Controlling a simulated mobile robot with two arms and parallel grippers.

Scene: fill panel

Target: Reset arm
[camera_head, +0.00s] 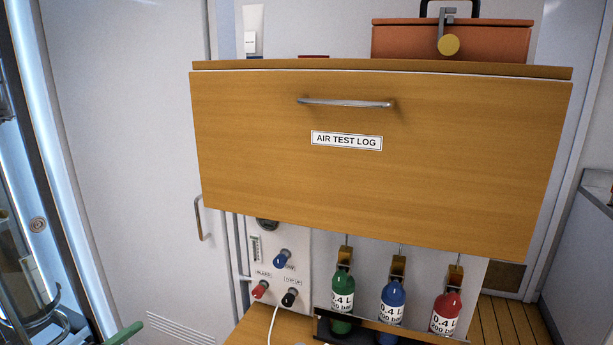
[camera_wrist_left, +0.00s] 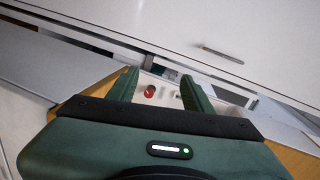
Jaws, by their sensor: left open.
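My left gripper (camera_wrist_left: 160,82) is open in the left wrist view, its two green fingers apart with nothing between them. A red knob (camera_wrist_left: 150,91) shows beyond the gap, on the pale panel. In the head view only a green tip of what looks like my left gripper (camera_head: 124,334) shows at the bottom left edge, left of the fill panel (camera_head: 301,240). The panel carries a blue knob (camera_head: 282,259), a red knob (camera_head: 260,289) and a black knob (camera_head: 291,297). My right gripper is in neither view.
A wooden front (camera_head: 380,190) labelled AIR TEST LOG, with a metal handle (camera_head: 345,103), overhangs the panel. Green (camera_head: 342,302), blue (camera_head: 391,304) and red (camera_head: 445,313) bottles stand below. An orange box (camera_head: 490,42) and white tube (camera_head: 253,28) are above. A white door (camera_head: 130,150) stands left.

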